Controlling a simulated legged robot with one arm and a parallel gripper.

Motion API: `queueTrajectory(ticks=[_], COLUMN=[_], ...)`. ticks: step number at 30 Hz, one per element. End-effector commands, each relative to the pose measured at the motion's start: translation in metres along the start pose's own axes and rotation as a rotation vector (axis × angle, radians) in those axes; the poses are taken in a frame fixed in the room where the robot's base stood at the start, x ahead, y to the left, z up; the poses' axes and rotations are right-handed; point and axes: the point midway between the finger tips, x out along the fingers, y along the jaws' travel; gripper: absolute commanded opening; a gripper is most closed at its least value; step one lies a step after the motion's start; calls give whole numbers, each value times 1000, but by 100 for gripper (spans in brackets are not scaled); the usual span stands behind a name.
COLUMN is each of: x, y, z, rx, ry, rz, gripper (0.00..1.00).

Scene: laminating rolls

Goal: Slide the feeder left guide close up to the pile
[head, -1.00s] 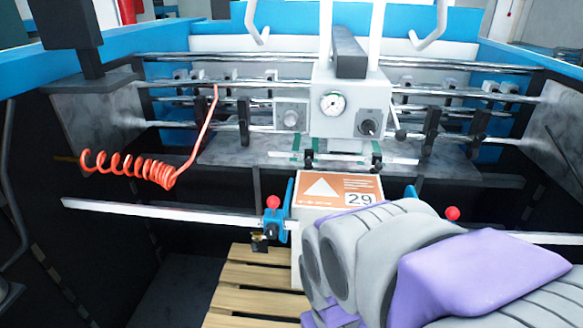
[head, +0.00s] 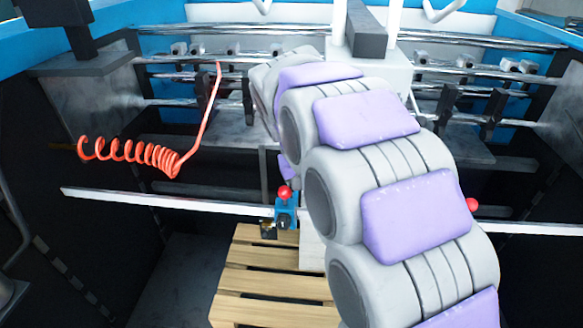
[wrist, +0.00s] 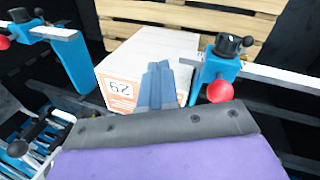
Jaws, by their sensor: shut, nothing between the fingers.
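The feeder left guide (head: 285,211) is a blue block with a red ball knob and a black knob on the white rail. It stands at the left side of the pile (head: 311,252); a gap or contact is unclear. In the wrist view, turned round, this guide (wrist: 214,68) is right of the white pile (wrist: 150,50) with its orange "29" label. My gripper (wrist: 158,68) is shut and empty, its blue-grey fingers over the pile's label end, left of the guide's red ball. In the head view my arm hides the gripper and most of the pile.
The other guide (wrist: 66,55) stands across the pile; only its red ball (head: 471,204) shows in the head view. A wooden pallet (head: 262,262) lies below. A coiled orange hose (head: 130,152) hangs at left. The white rail (head: 170,203) is bare left of the guide.

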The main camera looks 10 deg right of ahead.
Motion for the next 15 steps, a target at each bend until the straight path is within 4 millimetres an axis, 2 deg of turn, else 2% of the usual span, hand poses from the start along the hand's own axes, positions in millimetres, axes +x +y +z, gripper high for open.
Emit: queueTrajectory(ticks=[1,3,8,15], x=[1,-1,-1,2], y=[-5,-7,-17,-41], z=[-18,-40,-80,-148], rx=[6,22,54,122], ry=[8,28,57,123], rz=[15,34,72,133], gripper=[0,0,0,0])
